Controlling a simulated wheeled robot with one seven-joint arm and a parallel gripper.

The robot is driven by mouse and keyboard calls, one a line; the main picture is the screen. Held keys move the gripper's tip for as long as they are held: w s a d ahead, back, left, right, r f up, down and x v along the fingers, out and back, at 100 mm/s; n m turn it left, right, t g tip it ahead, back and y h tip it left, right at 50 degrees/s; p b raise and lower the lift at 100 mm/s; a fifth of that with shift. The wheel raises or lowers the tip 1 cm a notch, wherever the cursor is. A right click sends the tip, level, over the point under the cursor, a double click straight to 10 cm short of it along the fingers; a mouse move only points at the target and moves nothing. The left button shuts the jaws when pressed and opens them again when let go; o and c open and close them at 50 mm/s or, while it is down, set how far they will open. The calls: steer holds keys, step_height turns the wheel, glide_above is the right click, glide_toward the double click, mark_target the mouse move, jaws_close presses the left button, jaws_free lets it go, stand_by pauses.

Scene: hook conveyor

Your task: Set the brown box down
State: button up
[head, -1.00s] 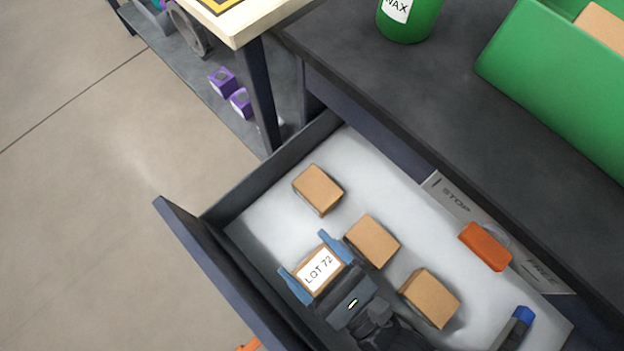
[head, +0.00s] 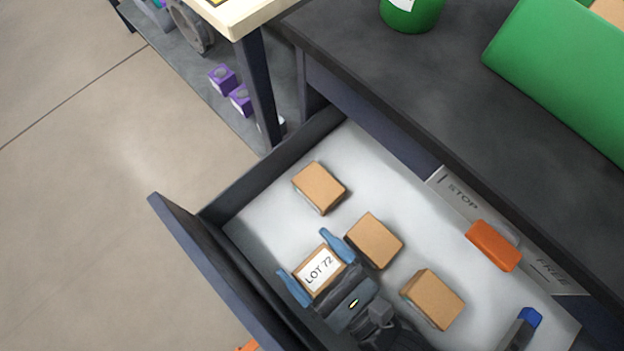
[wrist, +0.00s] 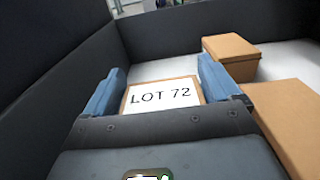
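The brown box with a white "LOT 72" label (head: 319,269) is in the open drawer, near its front wall. It also shows in the wrist view (wrist: 160,96), label facing the camera. My gripper (head: 316,262) has its two blue fingers on opposite sides of this box, with no clear gap in the wrist view (wrist: 163,90); it appears shut on it. The box's underside is hidden, so I cannot tell whether it touches the drawer floor.
Three plain brown boxes lie in the drawer: one at the back left (head: 319,187), one close beside my right finger (head: 373,240), one to the right (head: 433,299). The drawer front wall (head: 215,265) is close on the left. An orange slider (head: 493,246) sits on a STOP/FREE plate.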

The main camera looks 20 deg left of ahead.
steer(key=shift+o, duration=0.8)
steer(key=shift+r+p, duration=0.9)
steer(key=shift+p, duration=0.2)
steer(key=v, duration=0.3)
steer(key=b+v, duration=0.1)
steer(key=v, duration=0.7)
steer(key=shift+d+f+b, duration=0.1)
steer(key=shift+f+b, duration=0.3)
steer(key=shift+s+d, duration=0.3)
steer(key=shift+d, duration=0.1)
steer(key=shift+r, duration=0.1)
